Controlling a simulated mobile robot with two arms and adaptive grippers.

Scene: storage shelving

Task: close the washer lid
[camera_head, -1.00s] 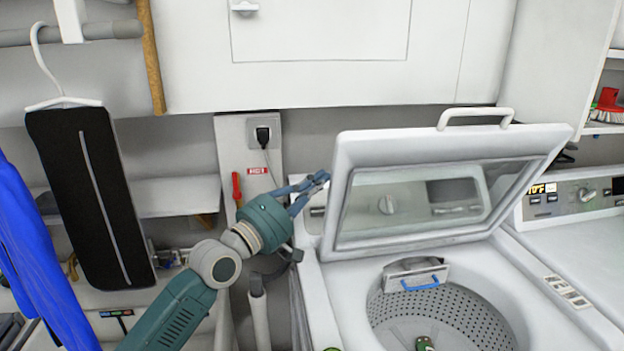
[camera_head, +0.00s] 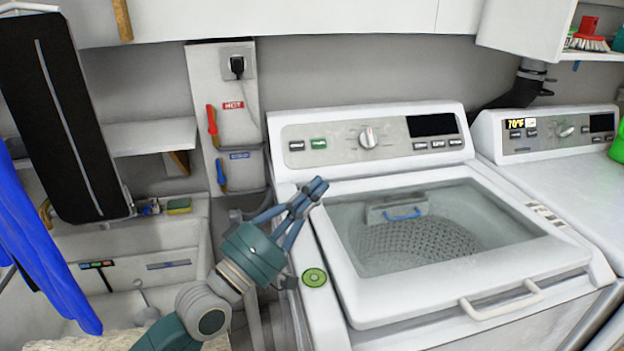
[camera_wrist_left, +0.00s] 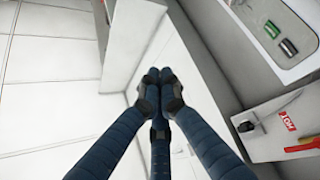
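The washer (camera_head: 322,313) stands at the centre right in the head view. Its lid (camera_head: 362,305), a white frame with a glass window, lies down over the drum opening and looks flat. The lid's white handle (camera_head: 502,300) is at the front edge. Through the glass I see the perforated drum. My left gripper (camera_head: 312,190) is at the lid's rear left corner, above the washer's left edge; I cannot tell if it touches. In the left wrist view its fingertips (camera_wrist_left: 155,78) are together with nothing between them. My right gripper is not in view.
A second machine (camera_head: 570,170) stands at the right. A green round object (camera_head: 314,278) sits on the washer's left front rim. A cabinet hangs above.

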